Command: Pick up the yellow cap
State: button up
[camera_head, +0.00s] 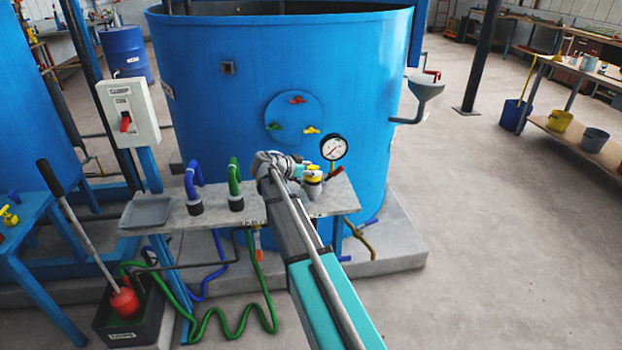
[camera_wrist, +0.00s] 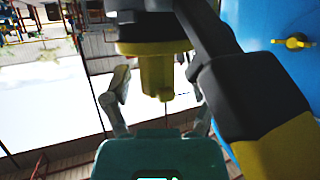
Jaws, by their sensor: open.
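The yellow cap (camera_wrist: 156,76) shows in the wrist view as a stepped yellow piece under a dark and grey round fitting. In the head view, yellow parts of the fitting (camera_head: 313,179) show at the right end of the grey shelf, partly hidden by my wrist. My gripper (camera_wrist: 158,92) is open, with one finger on each side of the cap. A gap shows between the cap and each finger in the wrist view. In the head view my gripper (camera_head: 304,170) is small and its fingers are hard to make out.
A dark handle with a yellow end (camera_wrist: 272,145) passes close to the right finger. A pressure gauge (camera_head: 333,148) and red lever (camera_head: 334,172) stand beside the fitting. Blue (camera_head: 193,180) and green (camera_head: 234,178) hooked pipes stand left on the shelf (camera_head: 340,193), before the large blue tank (camera_head: 220,110).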

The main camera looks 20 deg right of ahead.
grip_shut()
dwell(0.3)
jog(key=shift+r, duration=0.1)
notch_tip(320, 180, up, 2)
jog(key=p, duration=0.2)
jog(key=shift+r+p, duration=0.25)
jog(key=shift+p, duration=0.1)
jog(key=s+a+r+p, duration=0.8)
jog(key=s+r+p, duration=0.2)
jog(key=s, duration=0.1)
jog(key=shift+a+r, duration=0.2)
jog(key=shift+a, duration=0.05)
jog(key=shift+s, duration=0.1)
dwell(0.4)
